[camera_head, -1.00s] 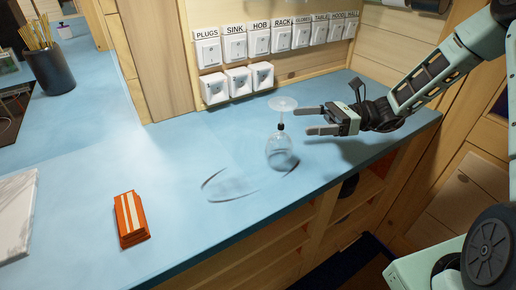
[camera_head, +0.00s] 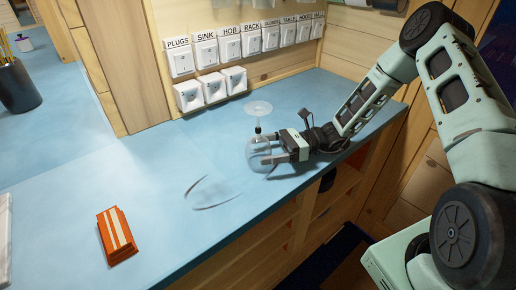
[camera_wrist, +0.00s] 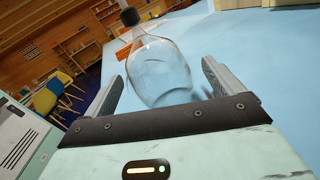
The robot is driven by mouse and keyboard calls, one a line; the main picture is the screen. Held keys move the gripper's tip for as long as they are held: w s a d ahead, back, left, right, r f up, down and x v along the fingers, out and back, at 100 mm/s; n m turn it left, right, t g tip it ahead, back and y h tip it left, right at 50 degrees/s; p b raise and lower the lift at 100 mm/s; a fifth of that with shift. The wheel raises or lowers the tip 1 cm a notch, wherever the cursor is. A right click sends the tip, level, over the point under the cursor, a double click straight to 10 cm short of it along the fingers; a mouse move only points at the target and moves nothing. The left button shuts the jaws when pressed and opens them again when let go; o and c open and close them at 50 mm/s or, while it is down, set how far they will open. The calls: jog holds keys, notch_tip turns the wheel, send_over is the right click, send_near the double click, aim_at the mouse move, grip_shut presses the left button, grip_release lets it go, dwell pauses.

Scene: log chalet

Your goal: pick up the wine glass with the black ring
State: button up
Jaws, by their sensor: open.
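The clear wine glass (camera_head: 258,153) stands upside down on the blue worktop, its bowl down and its round foot on top. A black ring (camera_head: 257,129) sits on its stem. My gripper (camera_head: 271,156) is low over the worktop at the glass's right, open, with its fingers reaching to the bowl. In the wrist view, the glass bowl (camera_wrist: 160,72) lies between the two spread fingers (camera_wrist: 162,88), and the ring (camera_wrist: 130,16) shows at the top edge. Whether a finger touches the glass cannot be told.
An orange striped packet (camera_head: 117,236) lies on the worktop (camera_head: 160,195) at the left. A thin, clear curved object (camera_head: 212,192) lies left of the glass. Labelled switches (camera_head: 205,50) line the back wall. A dark pot of sticks (camera_head: 17,86) stands far left.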

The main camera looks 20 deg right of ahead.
aim_at(253, 150)
jog(key=a, duration=0.3)
jog(key=shift+w+a+p, duration=0.2)
jog(key=shift+a+p, duration=0.1)
jog(key=shift+p, duration=0.05)
jog(key=c, duration=0.9)
jog(key=shift+r, duration=0.1)
